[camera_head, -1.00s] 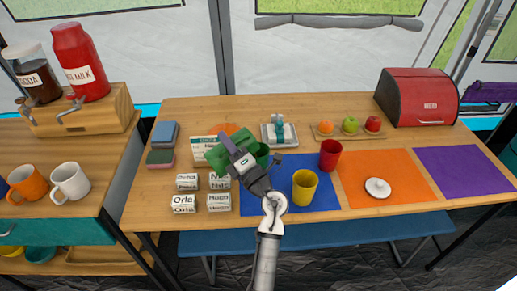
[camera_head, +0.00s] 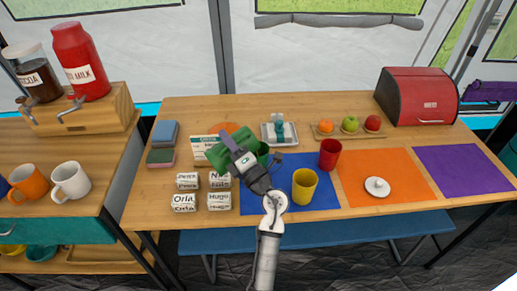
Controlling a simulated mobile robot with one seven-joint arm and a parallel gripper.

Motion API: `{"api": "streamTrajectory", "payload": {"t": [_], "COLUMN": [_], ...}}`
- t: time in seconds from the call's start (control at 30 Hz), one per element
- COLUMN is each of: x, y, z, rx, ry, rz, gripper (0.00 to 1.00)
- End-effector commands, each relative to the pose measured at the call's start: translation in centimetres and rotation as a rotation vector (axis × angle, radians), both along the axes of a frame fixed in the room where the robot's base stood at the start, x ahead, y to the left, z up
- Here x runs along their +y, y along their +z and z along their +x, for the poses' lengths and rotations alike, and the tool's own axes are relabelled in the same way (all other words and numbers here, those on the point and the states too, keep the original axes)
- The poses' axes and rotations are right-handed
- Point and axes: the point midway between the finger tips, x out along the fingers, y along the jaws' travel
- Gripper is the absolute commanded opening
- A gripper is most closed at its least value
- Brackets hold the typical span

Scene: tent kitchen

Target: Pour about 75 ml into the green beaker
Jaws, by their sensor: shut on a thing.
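My gripper (camera_head: 241,155) is shut on a dark green container (camera_head: 214,155), which looks like a jug. It is held above the table near the left edge of the blue mat (camera_head: 325,200) and looks tilted. The green beaker (camera_head: 262,153) stands just right of the held container, at the back of the blue mat. My gripper partly covers it. Whether liquid is in either one, or flowing, is not visible.
A yellow cup (camera_head: 304,187) stands on the blue mat and a red cup (camera_head: 329,155) at its right edge. Several name-labelled blocks (camera_head: 219,201) sit at left. A butter dish (camera_head: 279,133) stands behind. A white lid (camera_head: 376,187) lies on the orange mat (camera_head: 400,166).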

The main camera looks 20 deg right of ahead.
Motion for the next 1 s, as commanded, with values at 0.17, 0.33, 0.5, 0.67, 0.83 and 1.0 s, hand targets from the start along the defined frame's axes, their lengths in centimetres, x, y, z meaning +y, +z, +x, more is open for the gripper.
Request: {"api": "streamTrajectory", "payload": {"t": [0.17,0.33,0.5,0.67,0.83,1.0], "x": [2.5,3.0,3.5,3.6,3.6,3.6], "y": [-2.4,-2.3,-2.6,-2.7,-2.7,-2.7], "z": [-0.6,-0.7,-0.7,-0.7,-0.7,-0.7], "rx": [-0.087,-0.115,-0.137,-0.142,-0.142,-0.141], "ry": [-0.006,-0.012,-0.016,-0.016,-0.017,-0.017], "rz": [-0.299,-0.415,-0.517,-0.548,-0.546,-0.544], "gripper": [0.0,0.0,0.0,0.0,0.0,0.0]}}
